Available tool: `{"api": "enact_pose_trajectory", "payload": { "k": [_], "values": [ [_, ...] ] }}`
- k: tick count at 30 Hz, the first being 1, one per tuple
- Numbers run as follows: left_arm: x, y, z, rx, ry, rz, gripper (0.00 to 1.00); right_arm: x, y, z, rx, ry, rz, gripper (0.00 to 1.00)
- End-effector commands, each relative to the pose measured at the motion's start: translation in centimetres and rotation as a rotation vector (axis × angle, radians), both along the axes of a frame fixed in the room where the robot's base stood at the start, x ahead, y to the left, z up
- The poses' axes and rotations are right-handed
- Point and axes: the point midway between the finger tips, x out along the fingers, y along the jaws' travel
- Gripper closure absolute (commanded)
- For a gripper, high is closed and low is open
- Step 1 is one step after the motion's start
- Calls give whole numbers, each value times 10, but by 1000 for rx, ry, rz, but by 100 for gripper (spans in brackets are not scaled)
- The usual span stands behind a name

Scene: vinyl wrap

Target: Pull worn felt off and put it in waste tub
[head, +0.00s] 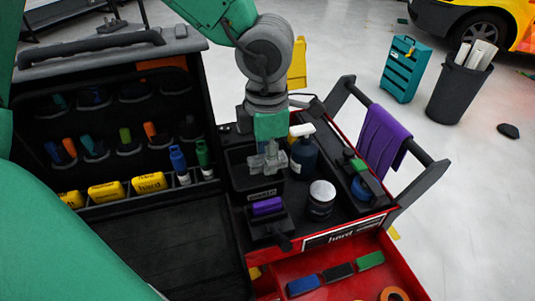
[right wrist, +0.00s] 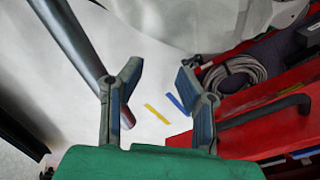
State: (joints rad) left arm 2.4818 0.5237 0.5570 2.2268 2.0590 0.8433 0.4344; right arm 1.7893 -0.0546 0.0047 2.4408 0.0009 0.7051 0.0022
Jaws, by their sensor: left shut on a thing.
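My left gripper (head: 266,163) points down over the open black tub (head: 259,190) on the red cart's top, its fingertips at the tub's mouth. It is shut on a small greyish piece, seemingly the worn felt, which I can hardly tell from the fingers. The tub has a pale label on its front; its inside is mostly hidden. Just in front of it, a purple block (head: 267,207) sits in a black holder (head: 266,226) on the cart. My right gripper (right wrist: 158,92) shows in the right wrist view, open and empty above the floor, apart from the cart.
A dark spray bottle (head: 303,155) and a dark jar (head: 321,200) stand right of the tub. A purple cloth (head: 382,138) hangs on the cart's rail. An open red drawer (head: 340,268) holds coloured blocks. A black rack (head: 110,130) stands left. A coiled cable (right wrist: 234,78) lies beside the right gripper.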

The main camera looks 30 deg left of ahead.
Motion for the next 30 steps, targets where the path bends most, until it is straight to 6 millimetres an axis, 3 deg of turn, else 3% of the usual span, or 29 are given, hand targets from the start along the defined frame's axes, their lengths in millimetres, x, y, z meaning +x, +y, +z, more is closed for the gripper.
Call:
{"api": "enact_pose_trajectory", "payload": {
  "k": [21,30],
  "values": [
    [0,0,18,0,0,0,89,0,0,23,0,0,0,69],
    [0,0,18,0,0,0,89,0,0,23,0,0,0,69]
  ]
}}
